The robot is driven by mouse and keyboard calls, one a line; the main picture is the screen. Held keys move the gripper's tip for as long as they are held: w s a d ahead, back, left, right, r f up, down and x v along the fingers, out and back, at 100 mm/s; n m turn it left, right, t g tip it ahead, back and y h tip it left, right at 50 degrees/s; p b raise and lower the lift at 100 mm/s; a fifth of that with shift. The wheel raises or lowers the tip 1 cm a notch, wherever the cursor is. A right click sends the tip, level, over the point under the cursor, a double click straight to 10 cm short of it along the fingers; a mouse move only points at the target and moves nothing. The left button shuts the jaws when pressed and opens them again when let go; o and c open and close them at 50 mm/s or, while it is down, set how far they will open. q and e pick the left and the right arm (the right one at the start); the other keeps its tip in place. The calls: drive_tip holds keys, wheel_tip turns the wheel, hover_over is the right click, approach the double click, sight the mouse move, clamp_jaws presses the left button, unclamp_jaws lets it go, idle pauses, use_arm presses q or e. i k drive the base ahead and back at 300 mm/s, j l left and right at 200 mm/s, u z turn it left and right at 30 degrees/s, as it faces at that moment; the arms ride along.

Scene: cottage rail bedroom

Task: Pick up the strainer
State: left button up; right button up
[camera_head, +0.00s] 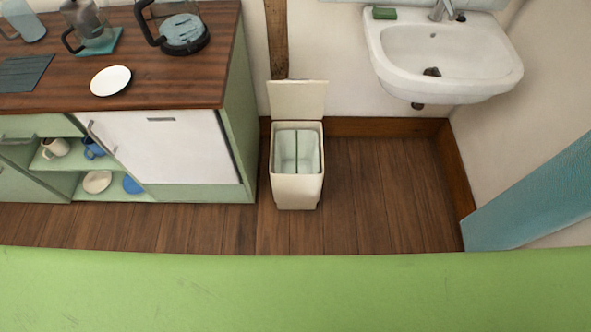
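A small dark brown object (432,72) lies in the bowl of the white washbasin (490,72), near the bottom. It may be the strainer, but it is too small to tell for sure. No other thing that looks clearly like a strainer shows. Neither of my grippers is in view.
A cream bin (297,191) with its lid up stands on the wooden floor (380,190) between basin and counter. The wooden counter (165,70) holds a white plate (111,80) and a kettle (182,32). A green sponge (384,13) lies on the basin rim. A teal panel (530,205) juts in from the right.

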sight(434, 71)
drive_tip(key=i, duration=0.5)
drive_tip(key=i+z, duration=0.15)
drive_tip(key=z, duration=0.2)
drive_tip(key=i+z, duration=0.2)
drive_tip(key=z, duration=0.2)
drive_tip(key=i+j+z, duration=0.1)
drive_tip(key=z, duration=0.25)
